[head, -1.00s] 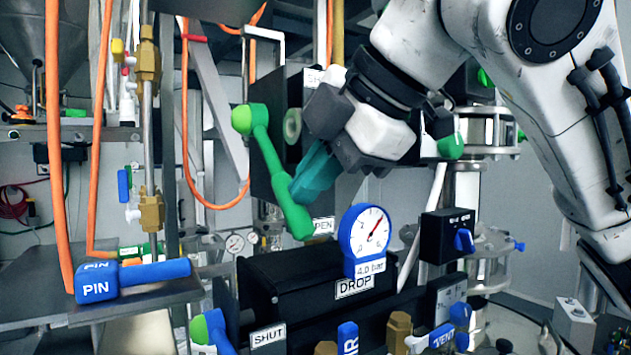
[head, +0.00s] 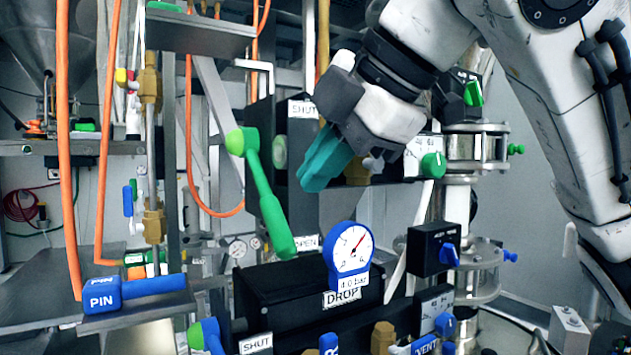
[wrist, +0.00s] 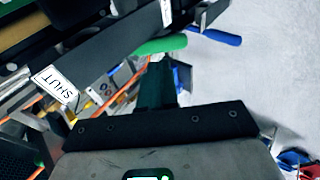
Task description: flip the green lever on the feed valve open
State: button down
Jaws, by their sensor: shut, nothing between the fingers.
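The green lever (head: 266,205) hangs from its round green hub on the black feed valve panel, slanting down to the right. Its free end is near the OPEN label (head: 307,242). The SHUT label (head: 303,109) is above, near my wrist. My gripper (head: 311,182) has teal fingers, shut and empty, to the right of the lever with a visible gap in the head view. In the wrist view the lever (wrist: 161,45) shows just beyond the dark fingertips (wrist: 158,68); the depth between them is hard to judge there.
A round blue gauge (head: 352,250) stands below my gripper on a black box (head: 270,285). A blue PIN handle (head: 130,290) lies on the left shelf. Orange hoses (head: 69,150) hang at left.

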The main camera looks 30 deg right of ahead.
jog(key=b+v, duration=0.1)
jog(key=v, duration=0.6)
jog(key=a+r+n+h+p, duration=0.25)
jog(key=a+n+p, duration=0.2)
jog(key=n, duration=0.45)
jog(key=n+h+b, duration=0.2)
jog(key=n+b, duration=0.1)
jog(key=n, duration=0.4)
send_near(281, 223)
jog(key=x, duration=0.5)
jog(key=shift+f, duration=0.35)
jog(key=shift+w+d+f+b, duration=0.1)
jog(key=shift+w+f+b, duration=0.25)
jog(key=shift+w+b, duration=0.3)
